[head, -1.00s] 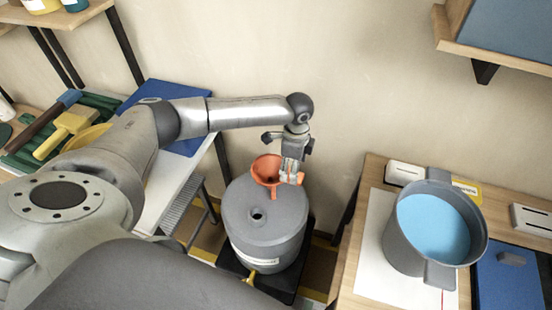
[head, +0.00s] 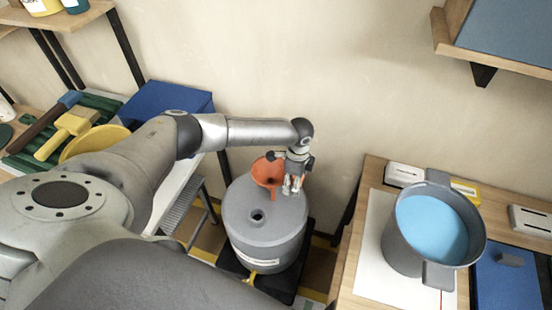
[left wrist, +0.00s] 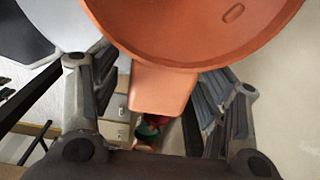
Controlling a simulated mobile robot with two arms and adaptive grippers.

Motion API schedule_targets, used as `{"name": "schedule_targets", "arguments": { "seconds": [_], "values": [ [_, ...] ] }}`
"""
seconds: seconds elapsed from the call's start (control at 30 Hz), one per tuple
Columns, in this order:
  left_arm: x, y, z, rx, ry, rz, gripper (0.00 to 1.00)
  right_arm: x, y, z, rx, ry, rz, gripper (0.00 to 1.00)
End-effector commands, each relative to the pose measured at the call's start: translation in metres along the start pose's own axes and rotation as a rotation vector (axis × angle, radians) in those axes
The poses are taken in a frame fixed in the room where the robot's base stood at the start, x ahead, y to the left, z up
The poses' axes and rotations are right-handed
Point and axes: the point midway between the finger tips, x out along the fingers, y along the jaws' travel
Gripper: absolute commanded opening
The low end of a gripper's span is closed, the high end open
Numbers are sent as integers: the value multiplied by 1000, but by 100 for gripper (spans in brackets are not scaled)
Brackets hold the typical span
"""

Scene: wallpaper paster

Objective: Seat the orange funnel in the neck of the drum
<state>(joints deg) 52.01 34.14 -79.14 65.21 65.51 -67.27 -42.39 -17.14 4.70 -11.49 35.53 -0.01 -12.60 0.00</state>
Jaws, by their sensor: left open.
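The orange funnel (head: 264,170) is at the far side of the grey drum's top (head: 235,213), tilted, its spout pointing down towards the lid. I cannot tell whether the spout touches the lid. The drum's neck (head: 257,215) is an open dark hole nearer to me, clear of the funnel. My left gripper (head: 291,187) is open at the funnel's right side. In the left wrist view, the funnel's bowl (left wrist: 190,30) fills the top, and its orange tab (left wrist: 162,90) lies between the spread fingers (left wrist: 160,85). My right gripper is out of view.
On the right, a wooden table (head: 347,282) bears a grey bucket of blue liquid (head: 407,255). On the left, a blue box (head: 190,97), a yellow-handled brush (head: 62,132) and a yellow round thing (head: 88,143) lie near my arm. The wall is behind the drum.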

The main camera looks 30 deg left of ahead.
Motion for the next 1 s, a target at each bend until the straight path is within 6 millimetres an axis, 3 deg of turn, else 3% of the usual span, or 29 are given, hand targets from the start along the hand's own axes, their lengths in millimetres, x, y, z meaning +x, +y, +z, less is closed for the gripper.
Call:
{"name": "schedule_targets", "arguments": {
  "seconds": [0.07, 0.5, 0.83, 1.0],
  "values": [
    [0, 0, 0, 0, 0, 0, 64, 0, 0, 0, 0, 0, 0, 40],
    [-1, 0, 0, 0, 0, 0, 9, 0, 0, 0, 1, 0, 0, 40],
    [-3, 0, 0, 1, 0, -1, 9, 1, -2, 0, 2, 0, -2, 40],
    [-15, -1, -1, 2, 2, -3, 9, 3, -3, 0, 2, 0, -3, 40]
  ]
}}
